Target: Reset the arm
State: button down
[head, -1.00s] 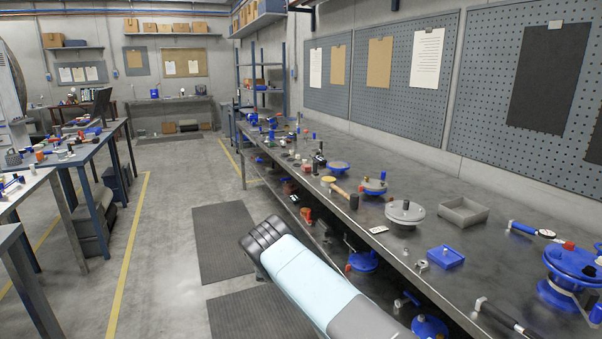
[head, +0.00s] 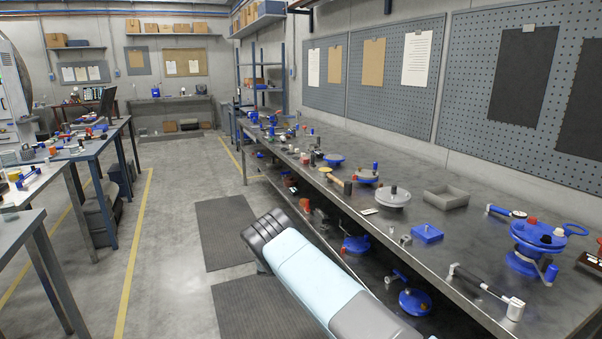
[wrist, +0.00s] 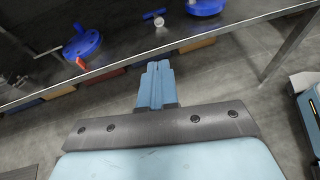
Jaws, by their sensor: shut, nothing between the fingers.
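My gripper (wrist: 156,82) shows in the wrist view, its light blue fingers together with nothing between them. It points toward the edge of a dark surface holding blue parts, and it is apart from them. In the head view my light blue and grey arm lies at the lower middle, beside the long metal workbench (head: 440,225), over the floor mats. The fingers cannot be made out in the head view.
The workbench carries a blue wheel-like fixture (head: 538,240), a blue block (head: 427,233), a grey tray (head: 447,196) and a grey disc (head: 393,198). Other tables (head: 95,150) stand at the left. The aisle floor (head: 165,240) between is clear, with dark mats (head: 225,232).

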jog(key=s+d+r+m+g+y, duration=0.1)
jog(key=s+d+r+m+y, duration=0.2)
jog(key=r, duration=0.7)
jog(key=s+d+r+m+g+y, duration=0.1)
jog(key=s+d+r+m, duration=0.3)
jog(key=r, duration=0.7)
jog(key=s+d+r+m+g+y, duration=0.1)
jog(key=s+d+r+m+y, duration=0.2)
jog(key=r, duration=0.7)
jog(key=s+d+r+m+y, duration=0.2)
jog(key=s+d+r, duration=0.1)
jog(key=s+r, duration=0.35)
jog(key=s+d+r+m+y, duration=0.1)
jog(key=s+d+r+m, duration=0.15)
jog(key=s+r, duration=0.45)
jog(key=s+r+m+t+y, duration=0.2)
jog(key=s+r+m, duration=0.1)
jog(key=s, duration=1.1)
jog(key=s+d+r+m+t+y, duration=0.1)
jog(key=s+r+m+t, duration=0.2)
jog(key=s, duration=1.1)
jog(key=shift+r+y, duration=0.2)
jog(key=shift+y, duration=0.2)
